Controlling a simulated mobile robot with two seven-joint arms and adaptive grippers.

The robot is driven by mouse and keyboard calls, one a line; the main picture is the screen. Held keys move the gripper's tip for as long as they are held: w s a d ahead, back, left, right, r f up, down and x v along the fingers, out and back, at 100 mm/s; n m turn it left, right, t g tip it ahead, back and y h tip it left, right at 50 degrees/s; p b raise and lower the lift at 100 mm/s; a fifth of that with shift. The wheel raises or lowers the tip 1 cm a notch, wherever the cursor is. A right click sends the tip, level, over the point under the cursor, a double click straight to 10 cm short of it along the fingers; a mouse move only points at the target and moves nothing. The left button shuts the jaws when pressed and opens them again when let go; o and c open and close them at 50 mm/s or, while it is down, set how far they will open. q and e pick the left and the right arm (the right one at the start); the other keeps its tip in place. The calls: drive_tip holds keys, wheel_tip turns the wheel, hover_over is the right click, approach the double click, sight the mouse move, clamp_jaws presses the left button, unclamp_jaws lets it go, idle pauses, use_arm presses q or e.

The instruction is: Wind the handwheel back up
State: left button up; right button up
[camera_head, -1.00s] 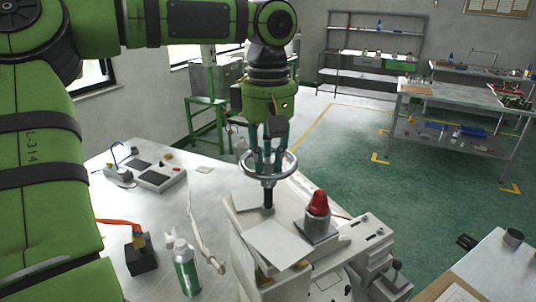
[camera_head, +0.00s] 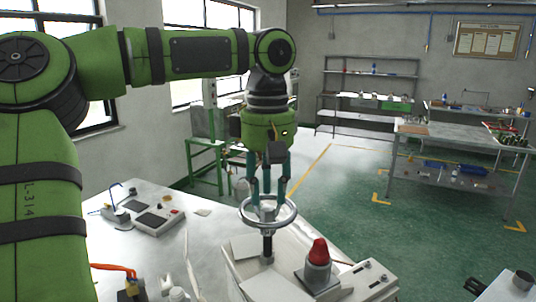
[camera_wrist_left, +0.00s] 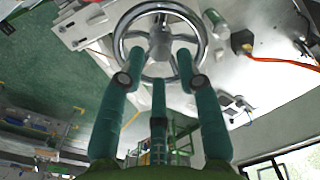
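The handwheel (camera_head: 293,212) is a silver ring with spokes on an upright dark screw shaft (camera_head: 267,246). It stands on the pale wax injection machine (camera_head: 238,266). My left gripper (camera_head: 268,196) points down from above, with its teal fingers spread at the wheel's middle. Their tips are just above or at the wheel's height; contact cannot be told. In the left wrist view the wheel (camera_wrist_left: 118,38) lies beyond the open fingers (camera_wrist_left: 160,78), with nothing seen clasped between them. My right gripper is not in view.
A red-topped part (camera_head: 319,252) stands on the machine, right of the wheel. A control box (camera_head: 155,220) sits on the metal table (camera_head: 200,231) at left. An orange-handled item (camera_head: 115,268) and a bottle are at lower left. Green floor (camera_head: 350,225) lies open behind.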

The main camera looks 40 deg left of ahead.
use_arm(q)
wheel_tip(320, 180, up, 9)
drive_tip(key=shift+f, duration=0.2)
drive_tip(key=shift+d+f, duration=0.1)
drive_tip(key=shift+d, duration=0.05)
idle(0.5)
